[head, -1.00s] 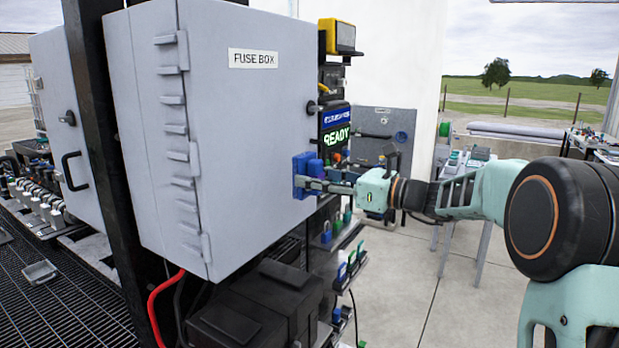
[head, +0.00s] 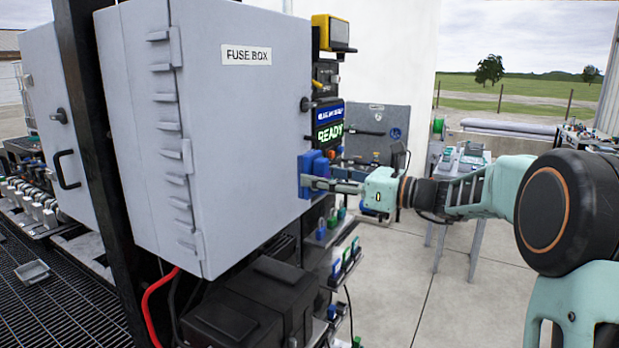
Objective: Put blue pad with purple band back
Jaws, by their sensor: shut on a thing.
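A blue block-like pad (head: 311,167) is at the right edge of the grey fuse box, at the height of the box's lower half. No purple band can be made out on it at this size. My gripper (head: 326,184) reaches in from the right and is shut on the blue pad. Its thin fingers overlap the pad's lower part. From this view I cannot tell whether the pad touches the fuse box or hangs in front of it.
The fuse box (head: 220,140) fills the left middle. A display reading READY (head: 329,134) is just above the pad. Small shelves with several coloured pieces (head: 345,262) are below my gripper. Black cases (head: 235,318) stand under the box.

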